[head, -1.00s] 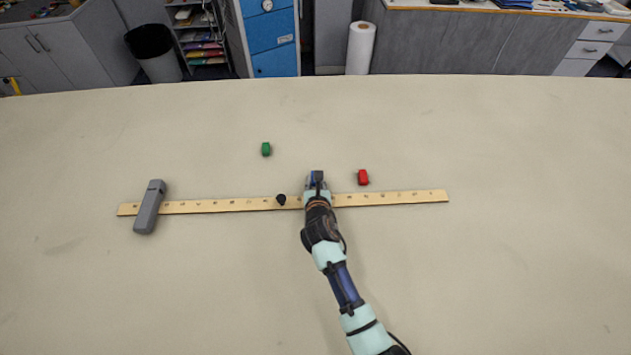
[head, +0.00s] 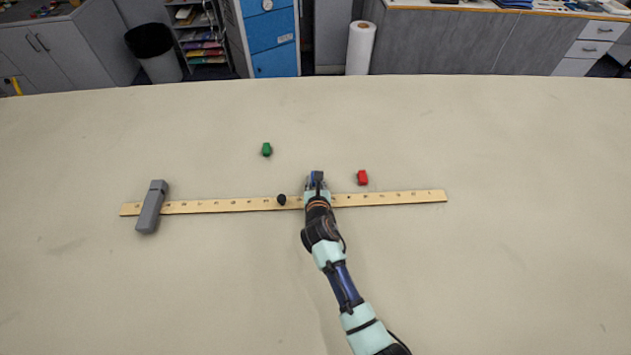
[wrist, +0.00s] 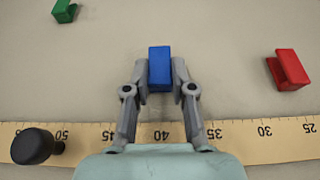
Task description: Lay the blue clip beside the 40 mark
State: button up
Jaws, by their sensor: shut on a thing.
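The blue clip (wrist: 160,67) is between the fingers of my gripper (wrist: 160,75), which is shut on it. In the wrist view the clip shows just past the ruler's far edge, in line with the 40 mark (wrist: 162,134). I cannot tell whether it touches the table. The wooden ruler (head: 390,198) lies across the table, and its marks also show in the wrist view (wrist: 235,134). In the head view my gripper (head: 316,176) is just beyond the ruler's middle, and the arm hides part of the ruler.
A green clip (head: 266,149) lies beyond the ruler to the left, a red clip (head: 362,177) to the right. A black knob (head: 282,199) sits on the ruler left of my gripper. A grey device (head: 151,207) lies across the ruler's left end. The table is otherwise clear.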

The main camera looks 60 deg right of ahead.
jog(key=shift+f, duration=0.35)
dwell(0.6)
jog(key=o, duration=0.8)
jog(key=v, duration=1.2)
jog(key=shift+r, duration=0.1)
